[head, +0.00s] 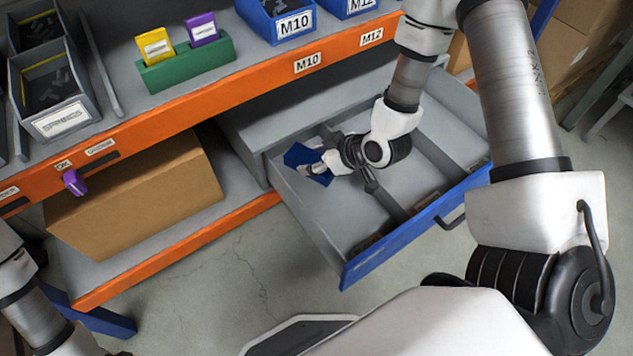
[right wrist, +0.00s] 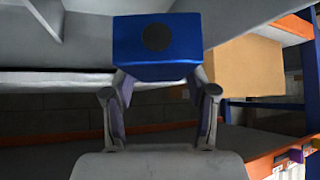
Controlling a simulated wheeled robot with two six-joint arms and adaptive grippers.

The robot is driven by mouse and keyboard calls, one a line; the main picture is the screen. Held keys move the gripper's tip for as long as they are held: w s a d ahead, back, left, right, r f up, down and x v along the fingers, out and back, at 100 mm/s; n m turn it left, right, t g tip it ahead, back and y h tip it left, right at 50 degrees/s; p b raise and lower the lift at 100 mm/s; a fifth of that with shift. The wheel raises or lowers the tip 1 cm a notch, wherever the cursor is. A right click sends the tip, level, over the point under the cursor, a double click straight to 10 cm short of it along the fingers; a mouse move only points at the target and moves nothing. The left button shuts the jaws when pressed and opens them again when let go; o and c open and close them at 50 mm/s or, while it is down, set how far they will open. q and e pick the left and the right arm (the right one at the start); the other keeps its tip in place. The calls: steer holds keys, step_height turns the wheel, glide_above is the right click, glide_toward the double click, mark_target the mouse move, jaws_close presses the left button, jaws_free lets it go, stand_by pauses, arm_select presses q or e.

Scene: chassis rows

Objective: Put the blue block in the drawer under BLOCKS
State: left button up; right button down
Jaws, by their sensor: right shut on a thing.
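The blue block (head: 298,155) is at the left side of the open drawer, and it fills the top middle of the right wrist view (right wrist: 180,60), with a dark round spot on its face. My right gripper (head: 318,168) is shut on the block, with a finger on each side of it. The drawer (head: 395,240) is grey inside with a blue front and dividers. The block and gripper appear over its left compartment. I cannot tell whether the block touches the drawer floor. The label on the drawer front is too small to read. My left gripper is out of view.
An orange-edged shelf (head: 255,80) runs above the drawer. It bears blue M10 (head: 275,20) and M12 bins, a green holder (head: 188,66) with yellow and purple cards, and a grey SPRINGS bin (head: 60,122). A cardboard box (head: 140,200) sits left of the drawer.

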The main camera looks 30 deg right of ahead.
step_height(320, 180, down, 12)
steer(key=b, duration=0.4)
steer(key=shift+f, duration=0.1)
steer(key=shift+c, duration=1.7)
jaws_free()
